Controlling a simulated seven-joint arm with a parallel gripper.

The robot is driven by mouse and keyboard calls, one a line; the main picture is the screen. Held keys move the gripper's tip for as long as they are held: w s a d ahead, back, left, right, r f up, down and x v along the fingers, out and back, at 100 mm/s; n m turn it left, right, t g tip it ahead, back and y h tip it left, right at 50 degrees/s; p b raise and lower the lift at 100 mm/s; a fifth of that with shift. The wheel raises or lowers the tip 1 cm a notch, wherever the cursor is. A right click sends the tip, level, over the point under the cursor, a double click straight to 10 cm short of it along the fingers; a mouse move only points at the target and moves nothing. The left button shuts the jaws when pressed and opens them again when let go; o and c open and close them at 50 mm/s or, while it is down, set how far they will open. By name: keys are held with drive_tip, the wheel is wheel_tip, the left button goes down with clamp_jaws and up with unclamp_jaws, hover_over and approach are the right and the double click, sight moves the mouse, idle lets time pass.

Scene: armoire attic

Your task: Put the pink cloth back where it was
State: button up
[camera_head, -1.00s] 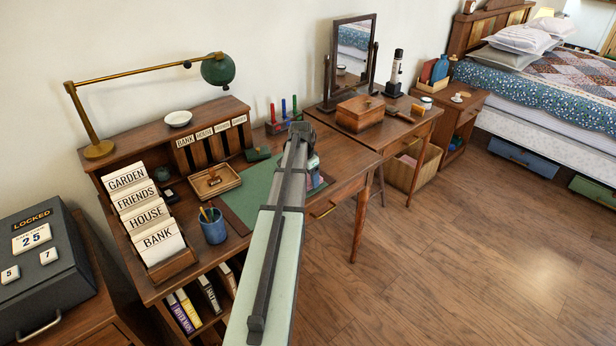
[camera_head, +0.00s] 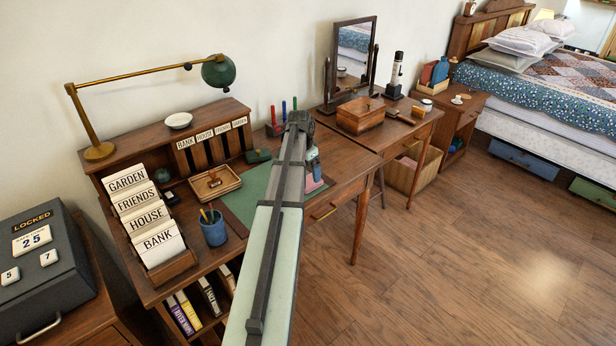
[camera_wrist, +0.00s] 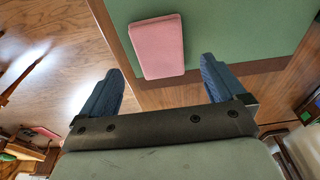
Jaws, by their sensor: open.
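The pink cloth (camera_wrist: 158,48) is a small folded, flat rectangle. In the wrist view it lies on the green desk mat (camera_wrist: 225,30), near the mat's brown edge strip. In the head view a bit of the cloth (camera_head: 313,185) shows beside my arm. My gripper (camera_wrist: 160,78) is open, its two blue fingers apart, with nothing between them. The cloth is ahead of the fingertips, roughly in line with the gap. In the head view my arm hides much of the mat and most of the gripper (camera_head: 314,163).
The desk holds a blue pencil cup (camera_head: 213,229), a wooden tray (camera_head: 216,184) and a card file (camera_head: 150,225). A stand with colored pens (camera_head: 276,128) is behind my arm. A dressing table with a mirror (camera_head: 353,60) and wooden box (camera_head: 361,115) stands to the right.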

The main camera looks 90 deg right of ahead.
wheel_tip(320, 180, up, 7)
drive_tip(key=shift+w+a+r, duration=0.15)
drive_tip(key=shift+w+a, duration=0.25)
idle(0.4)
